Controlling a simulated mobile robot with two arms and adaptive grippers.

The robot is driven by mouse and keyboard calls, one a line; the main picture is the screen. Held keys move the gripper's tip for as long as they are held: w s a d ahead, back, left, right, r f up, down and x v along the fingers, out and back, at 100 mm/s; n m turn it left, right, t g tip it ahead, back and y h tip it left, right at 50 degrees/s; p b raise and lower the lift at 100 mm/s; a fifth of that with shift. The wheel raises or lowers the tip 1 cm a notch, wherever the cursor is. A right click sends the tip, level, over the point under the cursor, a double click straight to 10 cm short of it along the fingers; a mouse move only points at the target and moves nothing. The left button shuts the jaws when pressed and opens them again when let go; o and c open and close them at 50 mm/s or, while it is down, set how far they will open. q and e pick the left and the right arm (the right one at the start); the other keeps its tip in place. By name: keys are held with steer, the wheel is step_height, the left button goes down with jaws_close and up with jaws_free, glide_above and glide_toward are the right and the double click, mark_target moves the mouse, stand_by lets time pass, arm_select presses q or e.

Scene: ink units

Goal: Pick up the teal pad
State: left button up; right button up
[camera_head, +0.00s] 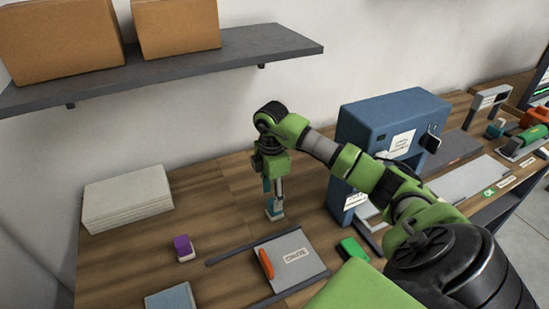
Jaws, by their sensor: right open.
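My right gripper (274,198) points straight down over the table, left of the blue machine. It is open. A small block with teal and pale faces, which looks like the teal pad (274,214), is at its fingertips, low at the wooden tabletop. The fingers partly hide it, and I cannot tell whether they touch it. My left gripper is not in view.
A purple block (184,247), a grey plate (297,257) with an orange handle and a green block (353,250) lie nearer. A white stack (128,198) is left. The blue machine (391,122) stands right. A grey shelf (170,72) with cardboard boxes overhangs the back left.

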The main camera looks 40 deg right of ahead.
steer(key=f, duration=0.1)
steer(key=f+p, duration=0.1)
steer(key=f, duration=0.1)
steer(key=shift+s+d+f+p, duration=0.25)
steer(key=shift+s+f+p, duration=0.05)
steer(key=shift+s+f, duration=0.05)
steer(key=shift+f, duration=0.6)
steer(key=c, duration=1.2)
steer(key=shift+w, duration=0.1)
step_height(320, 180, up, 9)
steer(key=shift+r+b, duration=0.1)
steer(key=shift+b, duration=1.15)
steer(key=shift+r, duration=0.45)
steer(key=shift+o, duration=0.7)
